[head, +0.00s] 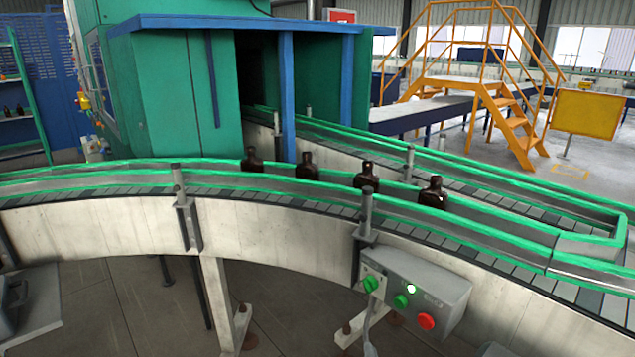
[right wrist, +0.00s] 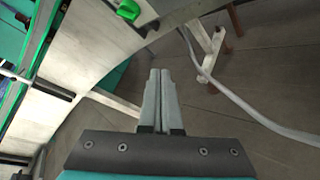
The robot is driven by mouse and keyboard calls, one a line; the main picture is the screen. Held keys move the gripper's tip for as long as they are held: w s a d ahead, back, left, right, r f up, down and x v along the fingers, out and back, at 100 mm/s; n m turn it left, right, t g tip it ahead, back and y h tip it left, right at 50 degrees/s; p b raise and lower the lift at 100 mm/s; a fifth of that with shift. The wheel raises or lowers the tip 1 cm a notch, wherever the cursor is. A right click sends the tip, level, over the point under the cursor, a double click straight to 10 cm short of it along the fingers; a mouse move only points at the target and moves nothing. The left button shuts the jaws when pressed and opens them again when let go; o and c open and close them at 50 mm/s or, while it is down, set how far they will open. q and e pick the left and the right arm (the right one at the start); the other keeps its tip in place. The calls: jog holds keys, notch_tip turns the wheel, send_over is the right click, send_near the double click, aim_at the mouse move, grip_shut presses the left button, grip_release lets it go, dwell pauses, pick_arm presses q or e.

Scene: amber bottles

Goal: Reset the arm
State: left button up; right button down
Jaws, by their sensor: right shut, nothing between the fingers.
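My right gripper (right wrist: 160,74) shows in the right wrist view. Its two pale fingers lie side by side, shut and empty, over the floor beside the conveyor. In the head view only a small pale tip (head: 494,350) shows at the bottom edge, right of centre, and it seems to be part of my right gripper.
A grey control box (head: 425,285) with green and red buttons hangs on the conveyor's near side. A pale cable (right wrist: 235,95) runs past the fingers. A green machine (head: 175,90) stands behind, with orange stairs (head: 505,115) at the back right.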

jog(key=s+d+f+m+g+y, duration=0.1)
jog(key=s+f+m+g, duration=0.35)
jog(key=s+f, duration=0.65)
jog(key=s+f+m+g, duration=0.3)
jog(key=s+f+m, duration=0.35)
jog(key=f, duration=0.75)
jog(key=s+d+f+m+g, duration=0.1)
jog(key=s+f+m+g, duration=0.1)
jog(key=s, duration=0.6)
jog(key=s+d+f+m+g, duration=0.2)
jog(key=s+f+m, duration=0.3)
jog(key=s, duration=0.4)
jog(key=s+d+f+m+g, duration=0.1)
jog(key=s+f+m, duration=0.3)
jog(key=s, duration=0.5)
jog(key=shift+d+m+g, duration=0.35)
jog(key=shift+m+g, duration=0.15)
jog(key=shift+g, duration=0.15)
pick_arm(q)
jog(key=shift+o, duration=0.2)
